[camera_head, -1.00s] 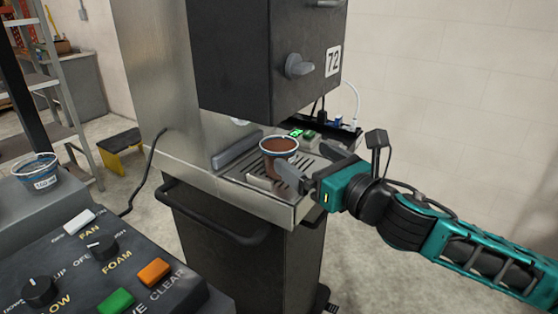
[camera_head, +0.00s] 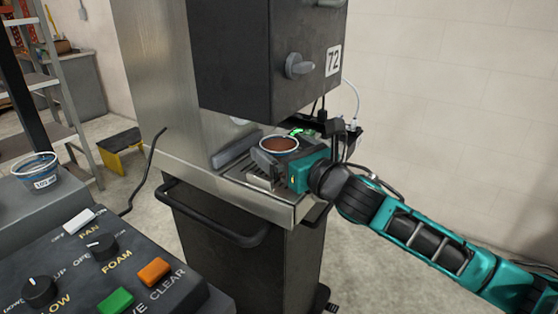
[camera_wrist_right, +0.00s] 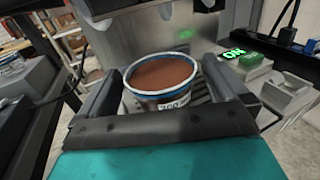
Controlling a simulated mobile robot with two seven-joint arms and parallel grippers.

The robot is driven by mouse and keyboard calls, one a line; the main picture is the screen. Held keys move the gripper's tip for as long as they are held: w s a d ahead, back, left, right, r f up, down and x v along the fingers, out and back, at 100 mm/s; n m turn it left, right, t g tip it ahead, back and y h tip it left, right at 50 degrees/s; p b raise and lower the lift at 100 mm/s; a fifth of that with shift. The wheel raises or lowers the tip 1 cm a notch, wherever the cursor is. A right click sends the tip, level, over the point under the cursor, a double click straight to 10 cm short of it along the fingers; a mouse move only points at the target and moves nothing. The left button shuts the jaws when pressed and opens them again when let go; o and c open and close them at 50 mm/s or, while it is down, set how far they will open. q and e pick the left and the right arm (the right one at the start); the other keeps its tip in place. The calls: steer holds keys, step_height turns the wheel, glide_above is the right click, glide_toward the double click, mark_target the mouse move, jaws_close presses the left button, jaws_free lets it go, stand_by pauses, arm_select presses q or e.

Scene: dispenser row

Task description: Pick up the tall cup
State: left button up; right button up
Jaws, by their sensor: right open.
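The cup (camera_head: 279,143) stands upright on the drip tray under the dark dispenser head, filled with brown liquid. It has a pale rim with a blue band. In the right wrist view the cup (camera_wrist_right: 161,84) stands between the two fingers of my right gripper (camera_wrist_right: 165,95). The jaws are open, one finger on each side of the cup. In the head view my right gripper (camera_head: 277,162) is at the tray and hides the cup's lower part. I cannot tell whether a finger touches it. My left gripper is not in view.
The dispenser head (camera_head: 235,60) hangs close above the cup. A green-lit scale display (camera_wrist_right: 232,54) is at the right. Another cup (camera_head: 38,174) sits on a grey surface at far left, by a control panel (camera_head: 100,265).

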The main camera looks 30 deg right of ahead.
steer(key=shift+c, duration=0.2)
steer(key=c, duration=1.2)
